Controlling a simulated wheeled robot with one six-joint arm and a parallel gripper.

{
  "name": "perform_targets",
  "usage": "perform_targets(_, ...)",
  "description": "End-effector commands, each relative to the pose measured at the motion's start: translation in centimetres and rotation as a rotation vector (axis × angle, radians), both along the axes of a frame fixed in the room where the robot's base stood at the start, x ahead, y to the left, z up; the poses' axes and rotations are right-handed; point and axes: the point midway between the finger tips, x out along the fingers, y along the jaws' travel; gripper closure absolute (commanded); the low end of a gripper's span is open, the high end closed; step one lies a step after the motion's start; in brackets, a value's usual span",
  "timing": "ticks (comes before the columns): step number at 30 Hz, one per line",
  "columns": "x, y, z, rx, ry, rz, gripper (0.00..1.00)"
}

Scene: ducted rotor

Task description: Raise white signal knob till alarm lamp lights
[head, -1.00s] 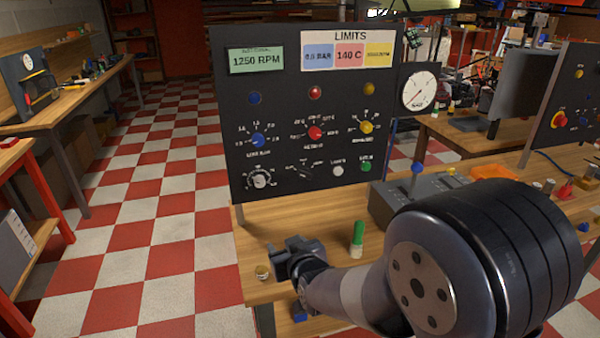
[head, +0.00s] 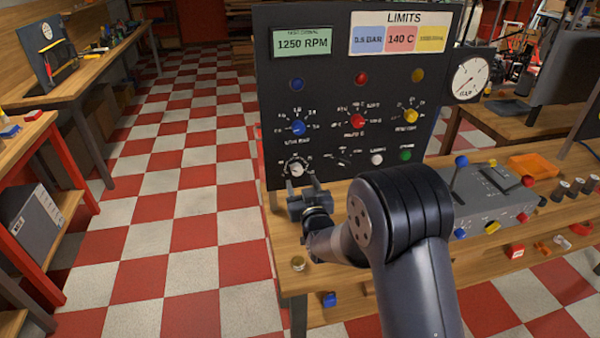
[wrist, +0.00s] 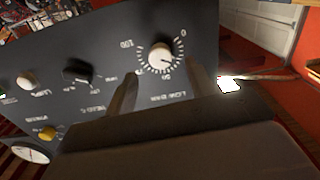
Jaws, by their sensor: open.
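The white signal knob (head: 295,168), ringed by a dial scale, is at the lower left of the black panel (head: 330,62). It shows upside down in the wrist view (wrist: 160,57), with its scale marks clear. My gripper (head: 304,186) is open just in front of and slightly below this knob. In the wrist view its two fingers (wrist: 162,85) straddle the space below the knob, apart from it. Blue (head: 296,84), red (head: 361,78) and yellow (head: 418,75) lamps sit above the dials; none looks clearly lit. I cannot tell which is the alarm lamp.
Blue (head: 298,128), red (head: 357,121) and yellow (head: 411,116) knobs, a black selector (wrist: 78,74) and a white button (head: 377,159) share the panel. A gauge (head: 470,80) is at its right. A grey lever box (head: 490,205) stands on the wooden bench.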

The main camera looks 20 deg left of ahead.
Motion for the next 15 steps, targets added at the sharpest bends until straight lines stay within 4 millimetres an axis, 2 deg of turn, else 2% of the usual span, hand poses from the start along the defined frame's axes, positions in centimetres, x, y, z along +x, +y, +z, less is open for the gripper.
perform_targets(6, 2.6, 1.6, 0.1, 0.000, 0.000, 0.000, 0.48)
perform_targets(15, 3.8, 2.3, 0.0, 0.000, 0.000, 0.000, 0.48)
